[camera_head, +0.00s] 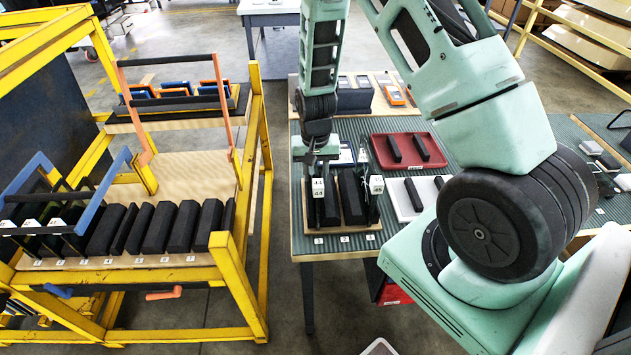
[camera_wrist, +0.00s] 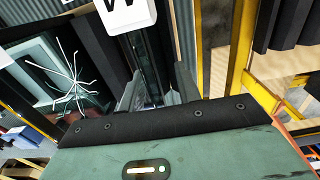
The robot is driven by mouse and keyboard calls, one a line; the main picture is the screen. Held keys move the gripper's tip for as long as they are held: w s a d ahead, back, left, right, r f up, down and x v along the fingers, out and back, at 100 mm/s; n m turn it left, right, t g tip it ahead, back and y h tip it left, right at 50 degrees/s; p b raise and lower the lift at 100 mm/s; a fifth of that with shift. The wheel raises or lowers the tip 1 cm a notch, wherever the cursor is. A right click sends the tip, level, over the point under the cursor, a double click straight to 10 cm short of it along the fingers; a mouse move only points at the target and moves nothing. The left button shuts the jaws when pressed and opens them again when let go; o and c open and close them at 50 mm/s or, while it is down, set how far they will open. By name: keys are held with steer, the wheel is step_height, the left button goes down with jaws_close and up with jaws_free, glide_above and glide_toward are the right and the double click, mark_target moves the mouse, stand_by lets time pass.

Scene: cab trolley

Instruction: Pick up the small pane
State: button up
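A wooden rack (camera_head: 345,233) on the green ribbed table holds upright dark slabs or panes (camera_head: 352,198), with white number tags (camera_head: 318,187) near their tops. Which of them is the small pane I cannot tell for sure. My gripper (camera_head: 322,152) hangs straight above the left part of this rack, just over the tags. In the wrist view its two grey fingers (camera_wrist: 160,92) stand apart, with a dark upright edge beyond and between them. A white cube tag (camera_wrist: 128,14) is close by. A dark pane with white crack-like lines (camera_wrist: 70,80) lies to the left. Contact is not clear.
A yellow trolley (camera_head: 257,150) stands to the left, with a row of dark blocks (camera_head: 160,228), a blue frame (camera_head: 110,185) and an orange frame (camera_head: 137,105). A red tray (camera_head: 433,160) and a white tray (camera_head: 398,200) lie right of the rack.

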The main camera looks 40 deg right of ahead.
jaws_close()
steer(key=shift+r, duration=0.1)
